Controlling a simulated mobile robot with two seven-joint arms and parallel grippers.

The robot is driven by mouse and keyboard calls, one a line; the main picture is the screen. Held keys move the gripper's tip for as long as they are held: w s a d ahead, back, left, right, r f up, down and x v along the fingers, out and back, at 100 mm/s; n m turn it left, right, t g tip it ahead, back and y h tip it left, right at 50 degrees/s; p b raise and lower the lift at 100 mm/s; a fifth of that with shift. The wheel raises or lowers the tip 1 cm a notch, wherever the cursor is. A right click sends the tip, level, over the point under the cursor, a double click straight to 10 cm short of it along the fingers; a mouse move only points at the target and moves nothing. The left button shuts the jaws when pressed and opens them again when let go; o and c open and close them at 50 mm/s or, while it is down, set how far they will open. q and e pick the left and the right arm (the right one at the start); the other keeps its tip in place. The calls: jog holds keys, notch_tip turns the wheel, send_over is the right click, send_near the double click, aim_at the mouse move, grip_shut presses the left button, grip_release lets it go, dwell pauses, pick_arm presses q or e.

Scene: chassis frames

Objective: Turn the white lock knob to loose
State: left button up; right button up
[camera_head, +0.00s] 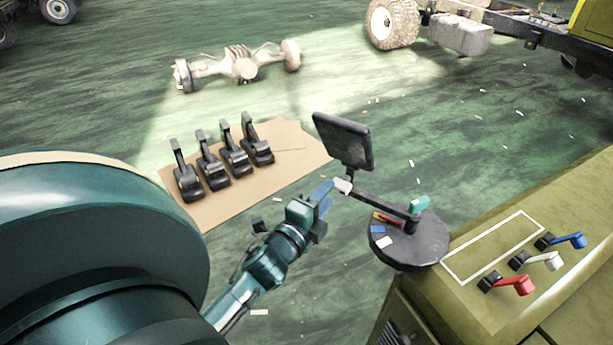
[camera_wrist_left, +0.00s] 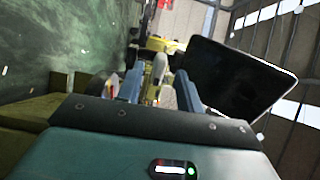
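The small white lock knob (camera_head: 343,186) sits on the black jointed arm (camera_head: 383,203) that carries a dark screen (camera_head: 345,140). My left gripper (camera_head: 325,192) reaches from the lower left, its blue fingers close beside the knob. In the left wrist view my left gripper (camera_wrist_left: 158,90) has its two blue fingers apart. A pale piece, apparently the knob (camera_wrist_left: 168,97), shows between or just beyond them, nearer the right finger. I cannot tell whether a finger touches it. The screen (camera_wrist_left: 235,80) fills the right of that view. My right gripper is not in view.
The arm stands on a round black base (camera_head: 405,250) with a teal knob (camera_head: 418,204) and small coloured pieces. An olive cabinet (camera_head: 440,300) with blue, white and red levers is at right. Black pedals stand on a tan board (camera_head: 290,165). A pale axle (camera_head: 240,67) lies behind.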

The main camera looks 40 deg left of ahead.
pick_arm(q)
jog(key=s+d+b, duration=0.1)
jog(key=s, duration=0.7)
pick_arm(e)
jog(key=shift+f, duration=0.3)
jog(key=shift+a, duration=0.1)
pick_arm(q)
jog(key=s+d+f+n+g+h+p, duration=0.2)
jog(key=s+d+f+n+g+p, duration=0.1)
jog(key=d+f+n, duration=0.2)
jog(key=s+d+f+n+g+h+p, duration=0.3)
jog(key=d+f+n+g, duration=0.1)
jog(key=d+n, duration=0.4)
jog(key=d+f, duration=0.1)
jog(key=d, duration=0.1)
jog(key=shift+d+f+h, duration=0.3)
jog(key=shift+f, duration=0.1)
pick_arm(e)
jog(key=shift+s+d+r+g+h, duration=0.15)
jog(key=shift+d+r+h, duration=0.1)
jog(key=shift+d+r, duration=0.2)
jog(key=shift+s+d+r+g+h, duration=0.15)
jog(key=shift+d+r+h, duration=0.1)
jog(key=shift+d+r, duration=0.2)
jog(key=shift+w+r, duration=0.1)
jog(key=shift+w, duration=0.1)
